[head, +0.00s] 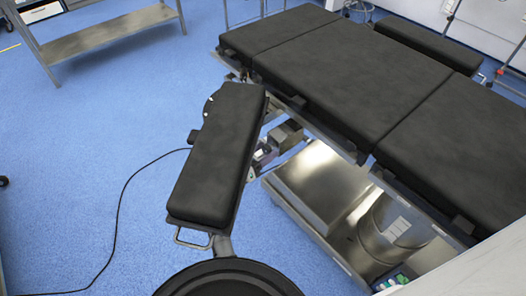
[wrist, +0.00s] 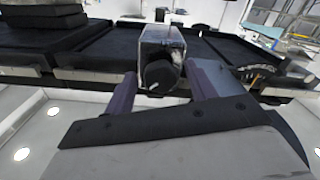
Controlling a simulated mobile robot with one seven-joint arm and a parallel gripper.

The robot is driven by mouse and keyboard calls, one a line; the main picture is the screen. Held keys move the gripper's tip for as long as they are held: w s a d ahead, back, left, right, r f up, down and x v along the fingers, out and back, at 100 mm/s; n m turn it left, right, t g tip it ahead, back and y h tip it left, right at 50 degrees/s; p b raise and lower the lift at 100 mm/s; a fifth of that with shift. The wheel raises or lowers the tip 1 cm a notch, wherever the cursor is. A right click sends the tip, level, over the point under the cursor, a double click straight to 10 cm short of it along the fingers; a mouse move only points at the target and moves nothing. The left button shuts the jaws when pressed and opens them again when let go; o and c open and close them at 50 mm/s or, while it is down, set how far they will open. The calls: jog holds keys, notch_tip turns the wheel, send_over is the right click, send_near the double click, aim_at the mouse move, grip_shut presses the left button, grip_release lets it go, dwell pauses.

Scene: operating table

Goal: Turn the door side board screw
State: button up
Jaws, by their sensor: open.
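The black padded side board (head: 215,160) sticks out at an angle from the side of the operating table (head: 355,75) in the head view. A metal clamp block (head: 288,132) sits between this board and the table's rail. In the wrist view a dark round screw knob (wrist: 160,76) sits on the front of a shiny metal block (wrist: 161,42). My gripper (wrist: 163,84) is open, with one purplish finger on each side of the knob. The knob lies between the fingers in the picture; I cannot tell how deep it sits or whether they touch it.
The table's steel base (head: 320,185) stands below the pads at right. A metal shelf cart (head: 105,35) stands at the upper left. A thin black cable (head: 120,205) runs over the blue floor (head: 60,160), which is mostly clear at left.

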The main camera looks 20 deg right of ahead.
jog(key=c, duration=1)
jog(key=n, duration=0.4)
jog(key=shift+n, duration=2.5)
jog(key=shift+p, duration=0.3)
jog(key=o, duration=1)
